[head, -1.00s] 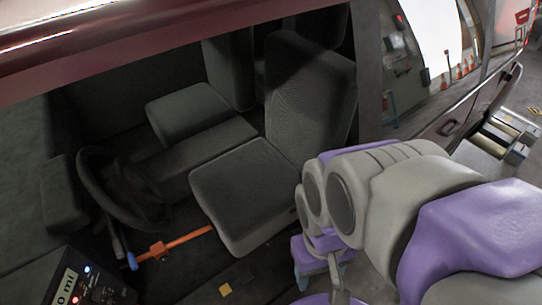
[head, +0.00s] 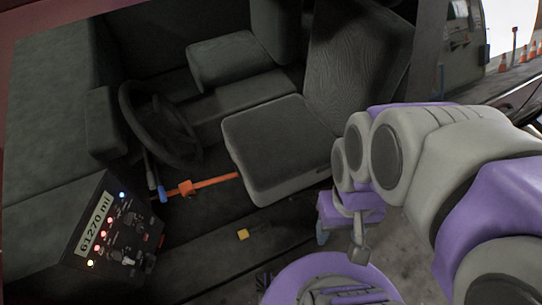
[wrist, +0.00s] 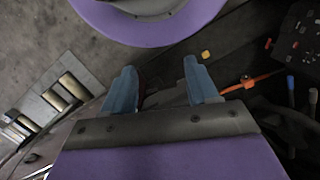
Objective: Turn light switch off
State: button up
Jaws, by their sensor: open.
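A black control panel (head: 118,235) stands at the lower left of the head view. It carries a "61270 mi" display (head: 95,225), several lit red, white and blue lights, and several knobs and switches (head: 132,240). Which one is the light switch I cannot tell. The panel also shows dark at the upper right of the wrist view (wrist: 298,42). My gripper (head: 321,236) is to the right of the panel and well apart from it, partly hidden by my arm in the head view. In the wrist view its blue fingers (wrist: 160,65) are spread and empty.
A steering wheel (head: 160,125), a dark seat (head: 275,145) and an orange bar (head: 205,184) are inside the vehicle. A blue-tipped lever (head: 162,192) is beside the bar. A small yellow object (head: 243,234) lies on the floor. Metal rollers (wrist: 68,90) are at the left in the wrist view.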

aim_at(129, 219)
jog(key=u, duration=0.7)
jog(key=j+u, duration=0.2)
jog(key=u, duration=0.15)
jog(key=k+j+u, duration=0.1)
jog(key=j+u, duration=0.4)
jog(key=u, duration=0.2)
